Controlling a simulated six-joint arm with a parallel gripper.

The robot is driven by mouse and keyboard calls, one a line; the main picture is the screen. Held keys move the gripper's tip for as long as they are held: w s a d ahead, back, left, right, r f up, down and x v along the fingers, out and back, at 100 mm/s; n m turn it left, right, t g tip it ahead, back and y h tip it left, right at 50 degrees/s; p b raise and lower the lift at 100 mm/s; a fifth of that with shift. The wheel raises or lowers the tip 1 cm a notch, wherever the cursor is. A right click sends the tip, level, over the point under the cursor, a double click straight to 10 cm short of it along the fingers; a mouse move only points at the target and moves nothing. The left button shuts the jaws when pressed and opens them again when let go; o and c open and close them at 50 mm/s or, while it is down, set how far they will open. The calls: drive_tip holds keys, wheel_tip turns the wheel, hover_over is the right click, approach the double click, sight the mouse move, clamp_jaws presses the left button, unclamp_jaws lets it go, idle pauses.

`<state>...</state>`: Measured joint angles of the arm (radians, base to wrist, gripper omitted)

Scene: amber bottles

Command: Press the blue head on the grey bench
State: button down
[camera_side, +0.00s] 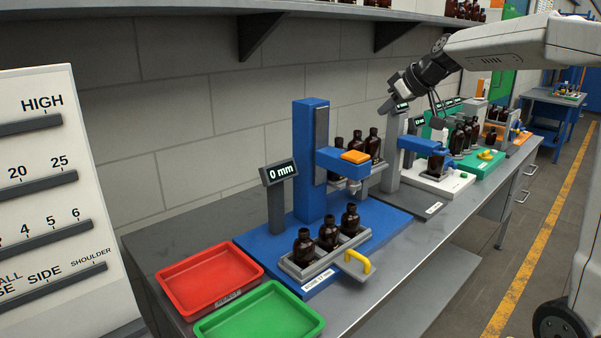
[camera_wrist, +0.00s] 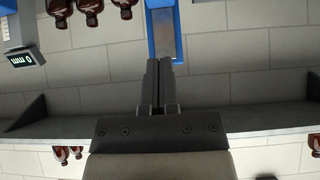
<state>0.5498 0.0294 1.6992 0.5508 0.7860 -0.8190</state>
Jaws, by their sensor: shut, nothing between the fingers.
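The blue head (camera_side: 341,168) reaches out from a blue column (camera_side: 303,165) and carries an orange pad (camera_side: 355,156) on top. A nozzle-like tip hangs under it, above a rack of amber bottles (camera_side: 328,234). My gripper (camera_side: 385,108) is in the air above and to the right of the head, apart from it. In the wrist view my gripper (camera_wrist: 158,62) has its fingers together and empty. That view is upside down and shows a blue column (camera_wrist: 163,30) past the fingertips. The head does not clearly show there.
A display (camera_side: 280,172) reads 0 mm. A yellow handle (camera_side: 357,261) sits at the rack's front. Red (camera_side: 205,280) and green (camera_side: 262,315) trays stand at left. Another blue-armed station (camera_side: 425,148) is to the right. A wall shelf (camera_side: 250,5) runs above. Bare bench (camera_side: 435,232) lies in front.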

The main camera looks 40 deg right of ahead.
drive_tip(key=shift+w+f, duration=0.1)
hover_over(365, 164)
drive_tip(key=w, duration=0.2)
wheel_tip(365, 164, down, 7)
drive_tip(key=shift+w, duration=0.15)
wheel_tip(365, 164, down, 3)
drive_tip(key=shift+r, duration=0.1)
drive_tip(key=shift+f, duration=0.55)
drive_tip(key=shift+f, duration=3.25)
drive_tip(key=shift+r, duration=0.1)
